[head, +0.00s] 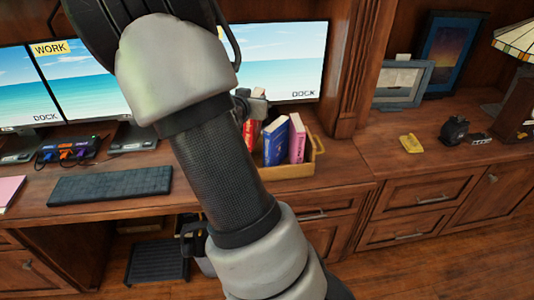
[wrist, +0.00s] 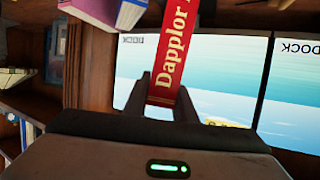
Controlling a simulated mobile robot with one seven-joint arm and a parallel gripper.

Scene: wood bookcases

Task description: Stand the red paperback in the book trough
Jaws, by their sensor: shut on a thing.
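The red paperback (head: 249,134) shows just right of my arm in the head view, at the left end of the book trough (head: 288,172). My gripper (head: 252,97) is above it and shut on it. In the wrist view the red cover, lettered "Dapplor" (wrist: 170,50), sits between the two fingers of my gripper (wrist: 167,100). The trough is tan, with a raised end handle. A blue book (head: 275,142) and a pink book (head: 297,139) stand in it, right of the red paperback. My arm hides the red paperback's lower part, so I cannot tell whether it touches the trough floor.
Monitors (head: 290,62) stand behind the trough. A keyboard (head: 110,185) and a small hub with cables (head: 70,150) are at the left. Picture frames (head: 402,85), a yellow item (head: 410,144) and a lamp (head: 515,45) are on the right counter. The desktop right of the trough is clear.

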